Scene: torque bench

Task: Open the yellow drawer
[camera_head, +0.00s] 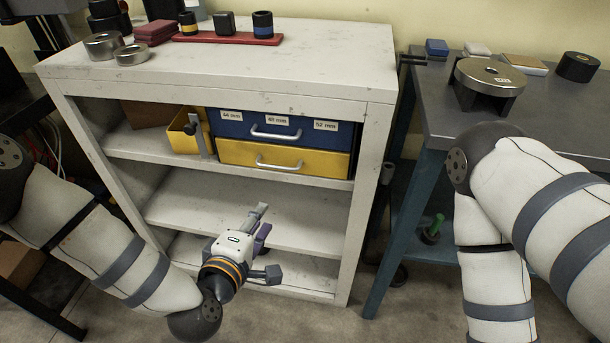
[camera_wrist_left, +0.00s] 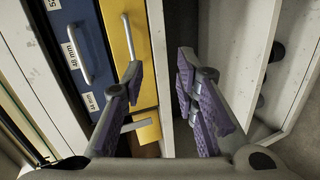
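The yellow drawer (camera_head: 310,162) sits below the blue drawer (camera_head: 225,129) on the upper shelf of the white cabinet and looks closed. Its silver handle (camera_head: 278,165) is bare, with no finger on it. In the left wrist view the yellow drawer (camera_wrist_left: 117,28) and its handle (camera_wrist_left: 128,38) show at the upper left. My left gripper (camera_head: 264,238) is open and empty, in front of the cabinet and below the drawer. In the wrist view its purple-padded fingers (camera_wrist_left: 160,68) are spread apart, the left one near the drawer front in the picture. My right gripper is out of view.
A small yellow bin (camera_head: 183,138) stands left of the drawers. The cabinet's lower shelf (camera_head: 195,205) is bare. Rings and a red tray (camera_head: 228,38) lie on the cabinet top (camera_head: 330,60). A grey bench (camera_head: 435,95) stands right, with my right arm before it.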

